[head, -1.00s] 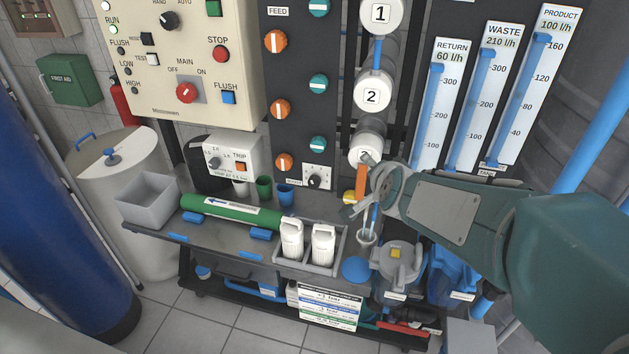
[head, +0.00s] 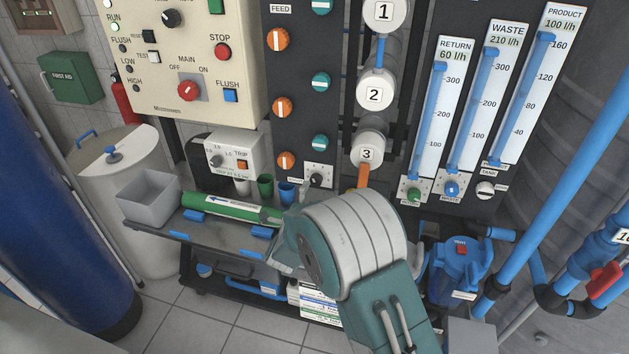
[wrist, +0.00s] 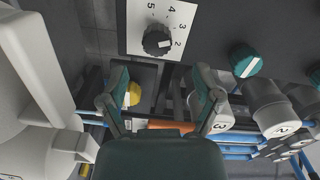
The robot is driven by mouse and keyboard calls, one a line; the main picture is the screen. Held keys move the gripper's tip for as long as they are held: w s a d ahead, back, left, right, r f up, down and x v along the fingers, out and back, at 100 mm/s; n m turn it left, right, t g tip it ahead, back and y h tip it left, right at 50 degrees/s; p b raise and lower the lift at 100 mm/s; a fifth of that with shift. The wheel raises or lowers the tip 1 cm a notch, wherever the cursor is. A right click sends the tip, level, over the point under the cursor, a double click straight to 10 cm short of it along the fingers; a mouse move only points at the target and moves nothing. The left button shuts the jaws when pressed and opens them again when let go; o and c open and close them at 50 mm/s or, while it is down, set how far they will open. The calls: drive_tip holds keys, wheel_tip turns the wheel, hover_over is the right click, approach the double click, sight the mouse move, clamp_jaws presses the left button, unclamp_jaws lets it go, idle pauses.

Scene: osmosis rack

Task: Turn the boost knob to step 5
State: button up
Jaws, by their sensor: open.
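The boost knob (head: 317,180) is a small black knob on a white plate at the foot of the dark valve panel. In the wrist view the knob (wrist: 156,41) shows beyond my fingers, with a sideways scale from 2 to 5 beside it. Its white mark points about at the 2. My gripper (wrist: 160,82) is open and empty, its two fingers spread either side of the view centre. The knob is apart from the fingers. In the head view my arm's wrist is below and right of the knob, and the fingers are mostly hidden.
Orange knobs (head: 284,107) and teal knobs (head: 320,83) line the panel above. A green tube (head: 225,207) and small cups (head: 266,186) are on the bench left of my arm. White housing 3 (head: 367,150) and an orange piece (head: 363,176) are close right of the knob.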

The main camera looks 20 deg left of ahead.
sight(314, 183)
drive_tip(key=shift+a+f, duration=0.15)
drive_tip(key=shift+f, duration=0.25)
drive_tip(key=w, duration=0.7)
drive_tip(key=shift+w, duration=0.1)
clamp_jaws()
